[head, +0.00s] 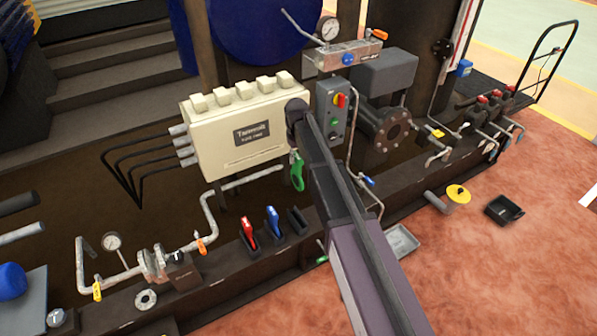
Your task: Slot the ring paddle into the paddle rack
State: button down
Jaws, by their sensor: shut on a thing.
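The green ring paddle (298,173), a loop-shaped piece, hangs upright below the lower right corner of the cream control box. My gripper (296,153) is at its upper end, small and mostly hidden by my own arm, and is shut on it. The paddle rack is a row of dark holders on the brown beam. One holder has a red paddle (248,230), the middle one a blue paddle (272,220). The right holder (298,221) looks empty. The green paddle is above this holder in the picture, apart from it.
The cream control box (240,122) stands just left of my arm. A grey switch box (332,112) and a bent pipe are close on the right. Gauge and valve piping (150,262) lies left of the rack. A grey tray (402,242) and black tray (504,209) lie on the floor.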

jog(key=b, duration=0.7)
send_over(297, 185)
jog(key=shift+w+f, duration=0.25)
jog(key=shift+f, duration=1.5)
jog(key=shift+w+f, duration=0.2)
jog(key=shift+f, duration=1.6)
jog(key=shift+f+b, duration=3.5)
jog(key=shift+f, duration=0.1)
jog(key=shift+s, duration=0.15)
